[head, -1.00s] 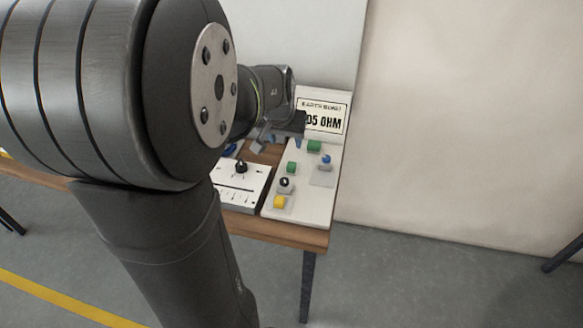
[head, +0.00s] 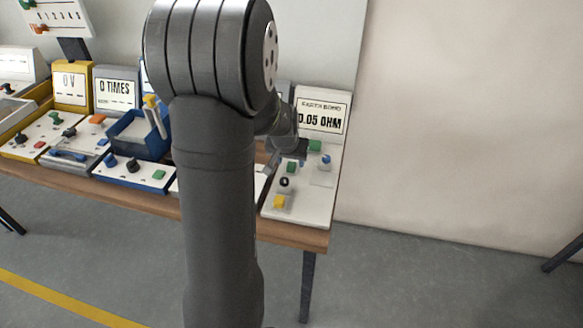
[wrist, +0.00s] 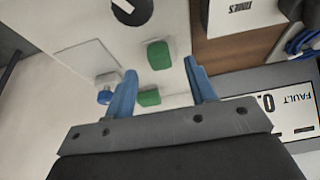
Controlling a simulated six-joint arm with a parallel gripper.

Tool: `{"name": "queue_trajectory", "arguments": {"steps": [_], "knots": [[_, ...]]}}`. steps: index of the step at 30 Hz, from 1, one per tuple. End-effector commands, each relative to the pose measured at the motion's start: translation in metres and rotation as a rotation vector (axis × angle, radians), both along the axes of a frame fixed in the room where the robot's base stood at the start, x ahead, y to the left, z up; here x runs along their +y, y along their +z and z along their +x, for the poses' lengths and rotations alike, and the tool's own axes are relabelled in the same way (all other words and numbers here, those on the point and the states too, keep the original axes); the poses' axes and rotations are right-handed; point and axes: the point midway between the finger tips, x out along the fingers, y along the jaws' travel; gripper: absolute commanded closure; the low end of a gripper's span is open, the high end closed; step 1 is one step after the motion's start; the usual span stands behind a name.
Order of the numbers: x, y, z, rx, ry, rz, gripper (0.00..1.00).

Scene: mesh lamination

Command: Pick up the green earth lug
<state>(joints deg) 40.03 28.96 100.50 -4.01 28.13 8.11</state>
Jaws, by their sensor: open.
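Two green blocks stand on the white earth bond panel (head: 308,205). The far green block (head: 314,146) is by the sign; in the wrist view it (wrist: 149,97) shows between my fingers. The nearer green block (head: 291,167) appears in the wrist view (wrist: 158,54) just beyond the fingertips. I cannot tell for sure which is the earth lug. My gripper (wrist: 160,67) is open, its two blue fingers apart with nothing held between them. In the head view my arm partly hides the gripper.
A blue knob (head: 326,159) on a pale plate, a black knob (head: 284,183) and a yellow block (head: 279,201) share the panel. The sign (head: 322,118) reading 0.05 OHM stands behind. Other stations crowd the table to the left; a blue bin (head: 140,138) is among them.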

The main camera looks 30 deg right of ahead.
Motion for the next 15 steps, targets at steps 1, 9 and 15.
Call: {"name": "queue_trajectory", "arguments": {"steps": [1, 9, 15], "knots": [[-0.002, -0.007, 0.002, 0.003, 0.0, 0.003, 0.49], [-0.009, -0.028, 0.01, -0.001, 0.0, 0.001, 0.49], [-0.009, -0.029, 0.01, -0.001, 0.0, 0.001, 0.49]]}}
